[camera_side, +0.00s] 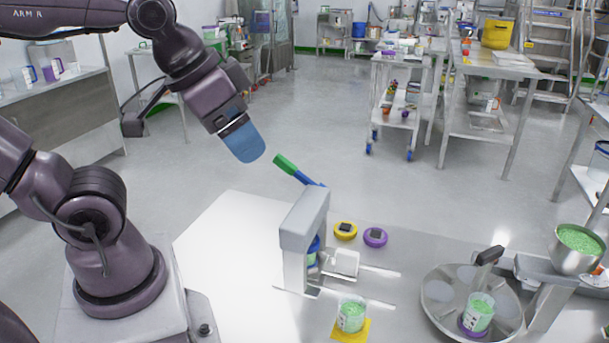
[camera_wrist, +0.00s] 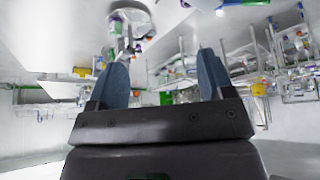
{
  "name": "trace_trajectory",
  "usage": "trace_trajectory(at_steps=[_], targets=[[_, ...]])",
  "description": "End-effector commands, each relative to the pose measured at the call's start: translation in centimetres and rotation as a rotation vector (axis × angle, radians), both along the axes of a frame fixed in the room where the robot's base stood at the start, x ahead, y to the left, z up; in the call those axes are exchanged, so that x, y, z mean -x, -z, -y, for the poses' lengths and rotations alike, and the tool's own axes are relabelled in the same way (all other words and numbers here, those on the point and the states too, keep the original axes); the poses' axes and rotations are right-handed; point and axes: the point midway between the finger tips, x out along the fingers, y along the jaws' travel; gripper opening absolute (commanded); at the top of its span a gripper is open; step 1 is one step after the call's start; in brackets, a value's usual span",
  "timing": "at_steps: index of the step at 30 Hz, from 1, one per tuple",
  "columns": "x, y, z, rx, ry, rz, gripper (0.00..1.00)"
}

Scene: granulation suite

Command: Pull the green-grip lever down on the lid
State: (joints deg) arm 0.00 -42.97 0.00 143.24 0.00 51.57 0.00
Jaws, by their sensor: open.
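The lever (camera_side: 297,172) has a green grip (camera_side: 285,164) on a blue shaft. It slants up and left from behind the top of a grey upright housing (camera_side: 305,218), with the grip at its raised end. My gripper (camera_side: 246,150) has blue fingers and hangs tilted, up and left of the grip, with a visible gap between them. In the wrist view my gripper (camera_wrist: 162,62) has its two fingers well apart with nothing held between them. I cannot clearly make out the lever there. The lid is not clearly distinguishable; a blue round part (camera_side: 313,246) sits partly hidden inside the housing.
A yellow puck (camera_side: 346,231) and a purple puck (camera_side: 375,237) lie right of the housing. A beaker of green granules (camera_side: 351,314) stands in front on a yellow pad. A round metal turntable (camera_side: 437,291) carries another beaker. The white tabletop left of the housing is clear.

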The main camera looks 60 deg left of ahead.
Motion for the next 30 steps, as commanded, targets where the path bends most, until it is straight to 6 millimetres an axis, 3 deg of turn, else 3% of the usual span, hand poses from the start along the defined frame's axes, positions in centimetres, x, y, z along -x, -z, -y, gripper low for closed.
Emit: trace_trajectory(at_steps=[7,15,17,23,30], targets=[[0.0,0.0,0.0,0.0,0.0,0.0,0.72],[-0.9,1.2,-1.6,0.003,-0.077,-0.077,0.1],[-1.8,1.3,-2.4,0.007,-0.112,-0.108,0.0],[-5.8,1.2,-6.3,-0.007,-0.141,-0.229,0.0],[-10.7,1.6,-12.2,-0.043,0.034,-0.366,0.0]])
